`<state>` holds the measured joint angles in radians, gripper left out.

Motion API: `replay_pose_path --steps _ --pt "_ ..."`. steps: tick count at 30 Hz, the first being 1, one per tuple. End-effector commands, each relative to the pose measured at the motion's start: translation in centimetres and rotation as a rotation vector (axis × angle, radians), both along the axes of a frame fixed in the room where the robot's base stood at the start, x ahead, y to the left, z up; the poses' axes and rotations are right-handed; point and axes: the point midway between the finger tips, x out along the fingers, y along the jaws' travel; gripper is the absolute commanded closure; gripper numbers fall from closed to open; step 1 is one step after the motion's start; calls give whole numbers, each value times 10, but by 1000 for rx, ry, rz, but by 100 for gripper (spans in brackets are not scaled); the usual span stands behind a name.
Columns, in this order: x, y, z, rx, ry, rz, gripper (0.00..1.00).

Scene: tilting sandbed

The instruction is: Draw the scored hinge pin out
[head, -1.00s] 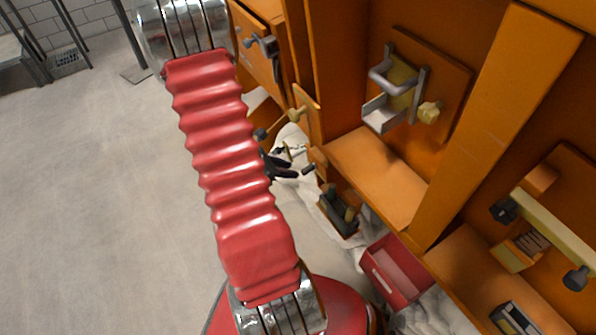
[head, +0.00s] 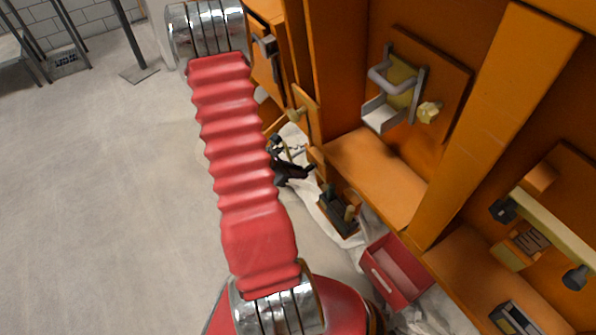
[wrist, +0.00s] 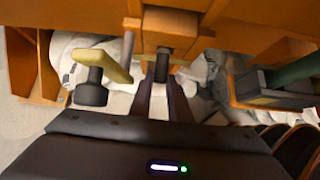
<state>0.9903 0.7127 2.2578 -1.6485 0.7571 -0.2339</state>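A short dark pin (wrist: 163,64) sticks out of an orange block (wrist: 170,28) in the wrist view; I take it for the hinge pin, but I see no score mark on it. My gripper (wrist: 161,86) is below it in that view. Its two dark fingers are apart, one on each side of the pin's free end, with pale cloth showing between them. I cannot tell whether they touch the pin. In the head view my gripper (head: 309,171) is at the lower orange block (head: 316,157) by the cabinet's left side, and it hides the pin.
A tan lever (wrist: 104,63) with a dark knob (wrist: 91,89) hangs close left of the pin. An orange tray (head: 338,212) with upright pieces and a red bin (head: 395,272) stand below, near white cloth. Open floor (head: 110,200) lies left.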

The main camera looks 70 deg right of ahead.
Motion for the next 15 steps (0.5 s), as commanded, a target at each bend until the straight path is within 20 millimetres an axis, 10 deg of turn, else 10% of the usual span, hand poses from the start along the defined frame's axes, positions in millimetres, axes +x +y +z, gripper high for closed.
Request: replay_pose_path --steps 15 --pt "0 0 0 -1 1 0 100"
